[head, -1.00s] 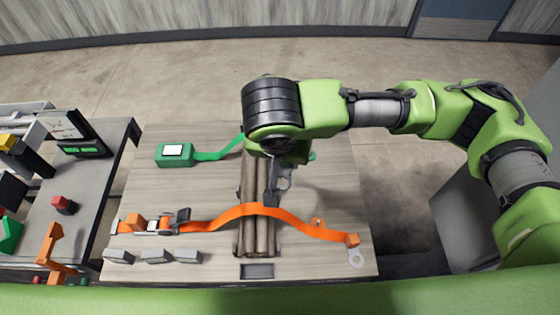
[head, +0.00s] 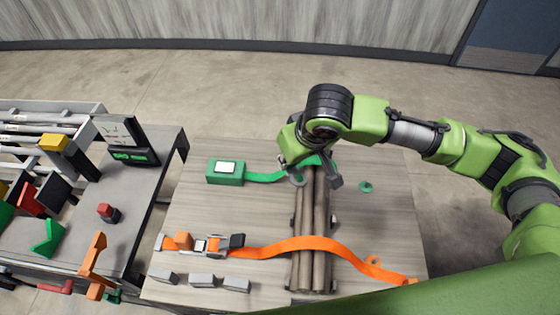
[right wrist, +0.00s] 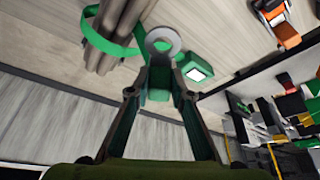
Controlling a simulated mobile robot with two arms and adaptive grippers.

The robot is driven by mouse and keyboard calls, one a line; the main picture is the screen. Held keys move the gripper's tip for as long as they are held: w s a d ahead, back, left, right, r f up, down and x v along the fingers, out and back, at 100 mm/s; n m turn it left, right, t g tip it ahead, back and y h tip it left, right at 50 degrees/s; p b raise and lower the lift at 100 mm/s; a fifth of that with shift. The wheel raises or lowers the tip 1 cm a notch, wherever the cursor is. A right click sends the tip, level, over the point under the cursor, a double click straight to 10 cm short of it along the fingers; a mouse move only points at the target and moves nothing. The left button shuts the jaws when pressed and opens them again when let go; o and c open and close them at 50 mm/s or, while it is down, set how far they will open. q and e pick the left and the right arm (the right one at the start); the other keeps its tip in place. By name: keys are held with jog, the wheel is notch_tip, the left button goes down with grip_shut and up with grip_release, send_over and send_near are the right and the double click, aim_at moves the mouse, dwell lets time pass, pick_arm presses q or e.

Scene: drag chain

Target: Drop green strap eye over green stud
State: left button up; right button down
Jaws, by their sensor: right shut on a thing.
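My right gripper (head: 312,175) hangs over the far end of the brown pipe bundle (head: 306,240). In the right wrist view it (right wrist: 160,76) is shut on the green strap's end block (right wrist: 158,95), with the grey ring eye (right wrist: 163,40) sticking out past the fingertips. The ring also shows in the head view (head: 297,181). The green strap (head: 264,177) runs right from its green box (head: 225,172) to the bundle; part is hidden under the gripper. The green stud (head: 366,187) stands on the table right of the bundle, apart from the eye. My left gripper is out of view.
Several grey blocks (head: 202,280) lie at the front left. A side table (head: 135,215) with a display and coloured parts is at left. The tabletop around the green stud is clear.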

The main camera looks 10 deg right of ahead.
jog(key=w+d+f+n, duration=0.1)
jog(key=d+f, duration=0.1)
jog(key=d, duration=0.1)
jog(key=w+d+f+n+y, duration=0.1)
jog(key=d+f+n, duration=0.1)
jog(key=d, duration=0.1)
jog(key=w+d+f+n+g+p, duration=0.1)
jog(key=w+d+f, duration=0.1)
jog(key=d, duration=0.2)
jog(key=shift+w+d+y, duration=0.1)
jog(key=shift+y, duration=0.2)
jog(key=d+f+n, duration=0.3)
jog(key=d+f, duration=0.1)
jog(key=d, duration=0.8)
jog(key=shift+w+f+n+g+y+p, duration=0.15)
jog(key=shift+w+n+g+y+p, duration=0.15)
jog(key=shift+w+y+p, duration=0.1)
jog(key=shift+f+b, duration=2.05)
jog(key=shift+f, duration=2.15)
jog(key=c, duration=1.7)
grip_release()
